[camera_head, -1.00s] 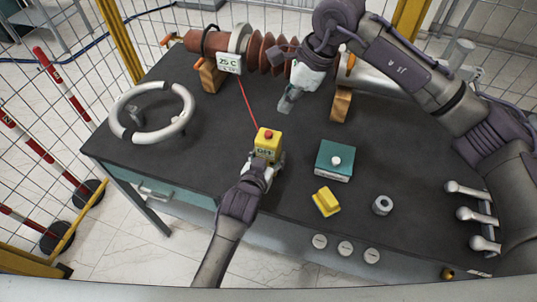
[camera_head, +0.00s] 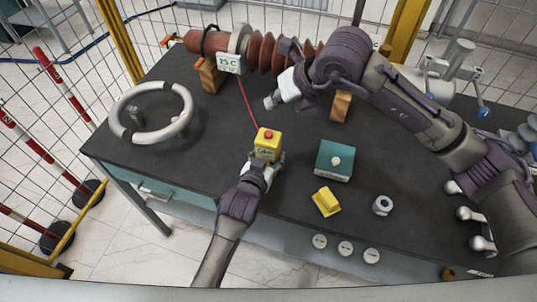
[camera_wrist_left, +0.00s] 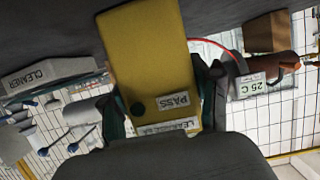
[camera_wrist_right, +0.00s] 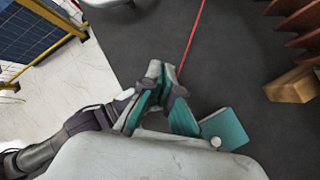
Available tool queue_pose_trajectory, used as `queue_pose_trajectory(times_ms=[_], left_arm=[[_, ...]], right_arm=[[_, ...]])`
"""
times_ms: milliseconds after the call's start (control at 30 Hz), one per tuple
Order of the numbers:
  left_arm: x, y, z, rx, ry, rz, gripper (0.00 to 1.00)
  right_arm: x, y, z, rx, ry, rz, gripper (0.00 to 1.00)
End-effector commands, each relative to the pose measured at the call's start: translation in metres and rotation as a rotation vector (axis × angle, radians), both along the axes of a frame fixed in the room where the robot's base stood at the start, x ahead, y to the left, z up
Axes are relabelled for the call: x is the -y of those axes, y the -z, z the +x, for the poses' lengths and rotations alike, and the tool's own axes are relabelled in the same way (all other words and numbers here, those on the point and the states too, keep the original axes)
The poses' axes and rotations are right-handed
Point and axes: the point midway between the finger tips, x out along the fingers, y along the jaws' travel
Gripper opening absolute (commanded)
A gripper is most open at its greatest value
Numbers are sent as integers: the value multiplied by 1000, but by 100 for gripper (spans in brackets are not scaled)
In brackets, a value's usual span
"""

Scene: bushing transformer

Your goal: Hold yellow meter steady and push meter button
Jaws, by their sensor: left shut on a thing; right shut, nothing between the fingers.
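In the right wrist view the closed fingers (camera_wrist_right: 160,85) show, and the meter cannot be made out.
A white ring (camera_head: 150,130) lies left. The ribbed brown bushing (camera_head: 265,50) lies behind. A red wire (camera_head: 247,103) runs from the meter toward the 25 C display (camera_head: 229,63).

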Motion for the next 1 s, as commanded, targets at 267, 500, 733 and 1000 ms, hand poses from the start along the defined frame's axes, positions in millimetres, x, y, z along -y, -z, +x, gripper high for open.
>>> queue_pose_trajectory(times_ms=[267, 500, 733, 1000], left_arm=[[0, 1, 0, -2, 0, 1, 13], [0, 1, 0, -2, 0, 1, 13], [0, 1, 0, -2, 0, 1, 13], [0, 1, 0, -2, 0, 1, 13]], right_arm=[[-6, -9, -2, -57, 256, 209, 0], [-7, 3, -3, -68, 288, 235, 0], [-6, 36, -3, -68, 287, 231, 0], [-7, 68, -3, -69, 287, 234, 0]])
